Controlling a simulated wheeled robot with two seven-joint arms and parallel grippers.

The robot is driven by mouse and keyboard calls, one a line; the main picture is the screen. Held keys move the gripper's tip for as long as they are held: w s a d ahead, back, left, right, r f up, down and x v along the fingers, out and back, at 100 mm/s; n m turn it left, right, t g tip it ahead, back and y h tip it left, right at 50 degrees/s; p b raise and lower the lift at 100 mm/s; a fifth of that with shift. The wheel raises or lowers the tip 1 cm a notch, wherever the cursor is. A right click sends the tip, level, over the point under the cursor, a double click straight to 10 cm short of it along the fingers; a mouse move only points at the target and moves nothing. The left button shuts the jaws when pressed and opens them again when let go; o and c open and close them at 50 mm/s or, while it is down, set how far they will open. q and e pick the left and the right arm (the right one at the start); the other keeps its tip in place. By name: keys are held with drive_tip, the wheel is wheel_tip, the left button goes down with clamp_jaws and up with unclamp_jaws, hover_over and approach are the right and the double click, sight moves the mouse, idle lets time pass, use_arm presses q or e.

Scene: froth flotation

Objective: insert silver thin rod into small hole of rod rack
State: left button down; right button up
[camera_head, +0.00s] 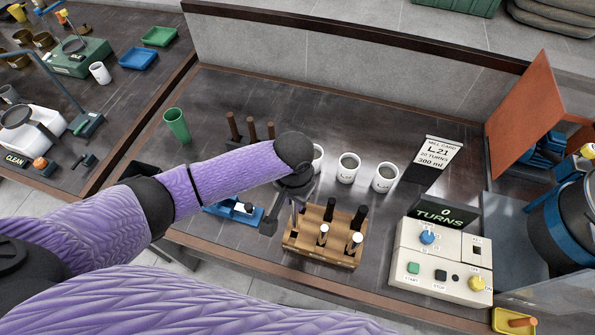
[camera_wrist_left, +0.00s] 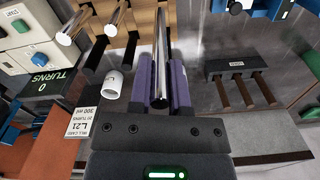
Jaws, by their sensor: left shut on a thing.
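My left gripper (camera_head: 296,197) is just above the left part of the wooden rod rack (camera_head: 318,253), seen in the head view. In the left wrist view, its two purple fingers (camera_wrist_left: 162,66) are shut on the silver thin rod (camera_wrist_left: 162,38), which extends past the fingertips toward the rack (camera_wrist_left: 146,18). The rack holds black-topped rods and white- or silver-ended rods standing in its holes. In the head view the held rod is mostly hidden by my wrist. I cannot tell whether its tip is in the small hole. My right gripper is out of view.
White cups (camera_head: 348,167) stand behind the rack, with a mill card (camera_head: 432,155) farther right. A control box (camera_head: 440,262) stands close to the rack's right. A blue device (camera_head: 235,211) lies to the left. A green cup (camera_head: 176,124) stands at the far left.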

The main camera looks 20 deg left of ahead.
use_arm(q)
drive_tip(key=f+b, duration=0.1)
drive_tip(key=b, duration=0.5)
hover_over(293, 222)
drive_tip(key=f, duration=0.4)
drive_tip(key=shift+w+f, duration=0.2)
drive_tip(key=shift+w, duration=0.15)
drive_tip(key=shift+f+b, duration=0.35)
drive_tip(key=shift+f, duration=0.2)
drive_tip(key=shift+p, duration=0.3)
drive_tip(key=shift+f+p, duration=0.15)
drive_tip(key=shift+p, duration=0.2)
drive_tip(key=shift+f, duration=0.8)
idle(0.9)
drive_tip(key=shift+f+b, duration=1.45)
drive_tip(key=shift+f, duration=0.5)
idle(0.6)
drive_tip(key=shift+f, duration=0.15)
idle(0.8)
